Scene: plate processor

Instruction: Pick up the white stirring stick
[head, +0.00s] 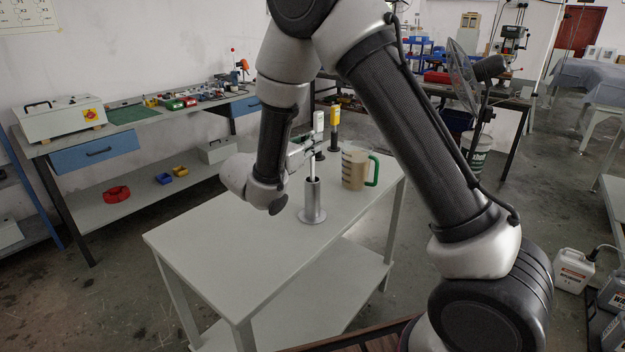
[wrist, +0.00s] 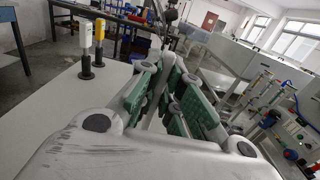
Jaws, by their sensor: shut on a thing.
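My gripper (head: 299,152) is just above a grey metal cylinder holder (head: 312,203) with a round base, which stands on the white table (head: 215,240). In the wrist view my gripper (wrist: 166,88) has green-padded fingers closed around a thin pale stick (wrist: 156,96), which looks like the white stirring stick.
A measuring jug (head: 355,169) with brown contents and a green handle stands right of the holder. A white-topped device (head: 318,121) and a yellow-topped device (head: 335,115) stand behind on black bases. The table's front left is clear.

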